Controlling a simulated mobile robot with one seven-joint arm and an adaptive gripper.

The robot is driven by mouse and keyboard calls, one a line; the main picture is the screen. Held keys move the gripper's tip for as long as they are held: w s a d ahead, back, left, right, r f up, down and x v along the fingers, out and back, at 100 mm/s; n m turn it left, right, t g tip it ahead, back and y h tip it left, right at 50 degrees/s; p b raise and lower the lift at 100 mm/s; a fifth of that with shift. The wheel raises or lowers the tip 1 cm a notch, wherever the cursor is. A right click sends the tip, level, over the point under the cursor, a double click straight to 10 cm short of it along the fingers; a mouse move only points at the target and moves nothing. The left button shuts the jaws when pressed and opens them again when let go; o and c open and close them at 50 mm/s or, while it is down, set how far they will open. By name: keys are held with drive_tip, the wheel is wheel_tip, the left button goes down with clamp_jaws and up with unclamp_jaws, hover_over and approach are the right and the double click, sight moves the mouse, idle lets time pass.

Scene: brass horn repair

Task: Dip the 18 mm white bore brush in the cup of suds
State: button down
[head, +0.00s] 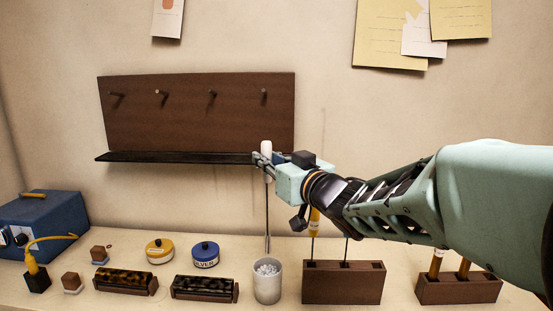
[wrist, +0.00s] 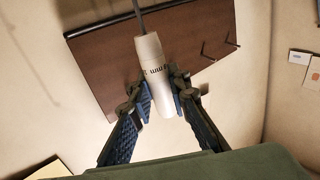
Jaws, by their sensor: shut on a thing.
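The white bore brush is upright in my gripper (head: 265,161). Its white handle (head: 266,147) shows above the fingers and its thin dark shaft (head: 267,207) hangs straight down. In the wrist view my gripper (wrist: 162,92) has one finger on each side of the white handle (wrist: 150,62), which bears dark lettering; "mm" can be read, the size cannot. The white cup of suds (head: 267,288) stands on the bench directly below, with pale foam at its mouth. The brush's lower end is at about the cup's rim in the picture; I cannot tell whether it touches the foam.
A dark wooden block (head: 343,285) with thin rods stands close right of the cup, under my arm. Blue (head: 205,254) and yellow (head: 159,251) tins stand behind. A pegged wall board (head: 200,112) with a ledge is behind.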

drive_tip(key=shift+f+b, duration=4.65)
drive_tip(key=shift+f, duration=1.15)
drive_tip(key=shift+r, duration=0.1)
wheel_tip(320, 180, up, 11)
drive_tip(key=p, duration=1)
